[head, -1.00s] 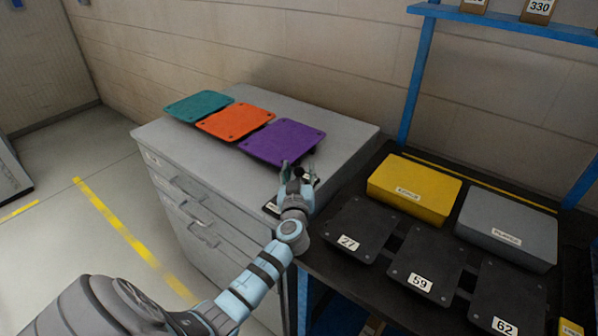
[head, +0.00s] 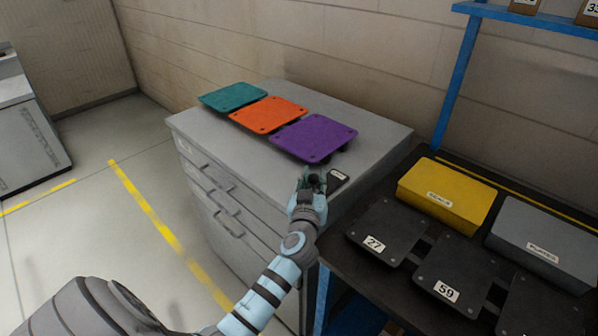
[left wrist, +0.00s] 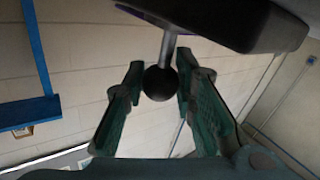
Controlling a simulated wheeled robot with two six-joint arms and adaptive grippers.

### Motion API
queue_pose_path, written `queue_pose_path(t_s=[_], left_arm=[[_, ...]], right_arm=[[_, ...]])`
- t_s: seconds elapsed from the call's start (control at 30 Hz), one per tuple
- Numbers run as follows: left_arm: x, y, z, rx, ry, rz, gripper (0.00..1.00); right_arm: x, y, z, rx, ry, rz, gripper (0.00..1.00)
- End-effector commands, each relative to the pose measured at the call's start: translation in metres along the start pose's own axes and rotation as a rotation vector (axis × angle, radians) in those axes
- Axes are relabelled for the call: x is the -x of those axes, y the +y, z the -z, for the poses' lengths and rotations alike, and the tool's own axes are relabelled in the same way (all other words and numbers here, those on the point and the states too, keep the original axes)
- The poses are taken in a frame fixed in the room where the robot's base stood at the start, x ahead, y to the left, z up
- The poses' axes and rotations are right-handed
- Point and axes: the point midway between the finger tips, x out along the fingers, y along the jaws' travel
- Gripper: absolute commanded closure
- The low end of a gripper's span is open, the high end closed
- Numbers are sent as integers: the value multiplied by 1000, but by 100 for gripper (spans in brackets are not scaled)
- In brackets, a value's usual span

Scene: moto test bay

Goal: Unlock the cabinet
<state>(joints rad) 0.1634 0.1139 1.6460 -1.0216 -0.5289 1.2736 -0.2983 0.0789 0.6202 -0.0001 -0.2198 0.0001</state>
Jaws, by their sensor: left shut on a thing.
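The grey cabinet (head: 372,146) has drawers with handles on its front. A small black box with a pale label (head: 338,179) sits on its top near the front right corner. In the left wrist view, a dark block (left wrist: 225,22) carries a metal stem with a black ball knob (left wrist: 160,83). My right gripper is out of view.
Teal (head: 233,96), orange (head: 268,114) and purple (head: 314,138) pads lie on the cabinet behind the gripper. A dark bench to the right holds a yellow box (head: 446,194), a grey box (head: 545,240) and numbered black pads (head: 388,231). Floor at left is clear.

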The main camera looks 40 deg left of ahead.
Motion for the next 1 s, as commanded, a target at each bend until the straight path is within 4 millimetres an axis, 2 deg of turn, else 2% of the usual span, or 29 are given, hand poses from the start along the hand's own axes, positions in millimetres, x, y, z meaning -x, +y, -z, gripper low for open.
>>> queue_pose_path(t_s=[0.1,0.33,0.37,0.47,0.8,0.87,1.0], left_arm=[[4,8,-1,-1,-1,-17,100],[4,9,-1,-2,-3,-18,100],[4,9,-2,-2,-4,-18,71],[4,9,-1,-2,-3,-17,55],[7,8,-1,-1,-2,-17,54],[14,8,-1,1,-2,-17,54],[47,7,-2,2,-5,-16,54]], right_arm=[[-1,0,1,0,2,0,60],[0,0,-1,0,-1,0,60],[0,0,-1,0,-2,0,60],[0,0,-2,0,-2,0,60],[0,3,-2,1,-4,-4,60],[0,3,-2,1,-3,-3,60],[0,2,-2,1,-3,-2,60]])
